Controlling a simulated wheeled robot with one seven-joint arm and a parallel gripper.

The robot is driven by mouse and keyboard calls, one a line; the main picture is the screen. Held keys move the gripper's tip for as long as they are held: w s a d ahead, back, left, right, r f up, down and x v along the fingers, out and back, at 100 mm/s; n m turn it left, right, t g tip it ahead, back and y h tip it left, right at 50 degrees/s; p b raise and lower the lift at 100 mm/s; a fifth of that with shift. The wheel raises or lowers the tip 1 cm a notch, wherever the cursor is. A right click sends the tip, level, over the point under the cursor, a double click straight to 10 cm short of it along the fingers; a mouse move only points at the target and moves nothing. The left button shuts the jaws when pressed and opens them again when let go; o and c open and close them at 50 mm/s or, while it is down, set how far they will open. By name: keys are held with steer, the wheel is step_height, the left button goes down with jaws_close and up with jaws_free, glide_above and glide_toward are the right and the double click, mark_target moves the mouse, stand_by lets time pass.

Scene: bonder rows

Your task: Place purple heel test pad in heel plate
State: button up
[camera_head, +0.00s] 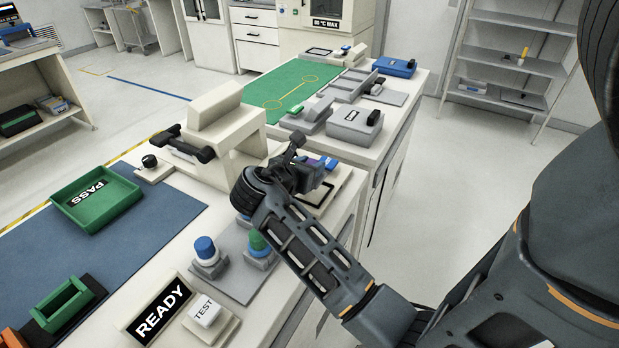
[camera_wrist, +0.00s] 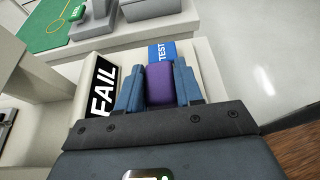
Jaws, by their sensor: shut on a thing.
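My gripper (camera_wrist: 160,88) is shut on the purple heel test pad (camera_wrist: 160,84). The pad stands between the two blue-grey fingers in the wrist view. In the head view my gripper (camera_head: 312,172) is over the right side of the near bench, and only a little purple of the pad (camera_head: 312,157) shows. A blue TEST block (camera_wrist: 161,51) is just beyond the pad in the wrist view, and a black FAIL sign (camera_wrist: 103,88) is to the left. I cannot make out the heel plate; my gripper and arm hide part of this area.
A cream bench press (camera_head: 225,130) with a black handle stands left of my gripper. A READY sign (camera_head: 160,312) and green PASS tray (camera_head: 97,197) are on the bench. Floor is clear at right.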

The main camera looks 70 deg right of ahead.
steer(key=shift+f, duration=1.95)
steer(key=o, duration=1)
steer(key=shift+f, duration=0.1)
steer(key=shift+o, duration=0.2)
steer(key=shift+a+r, duration=0.2)
steer(key=shift+a, duration=0.05)
steer(key=v, duration=1.1)
steer(key=shift+w+a+r, duration=0.1)
steer(key=shift+a+r, duration=0.05)
steer(key=shift+a, duration=0.05)
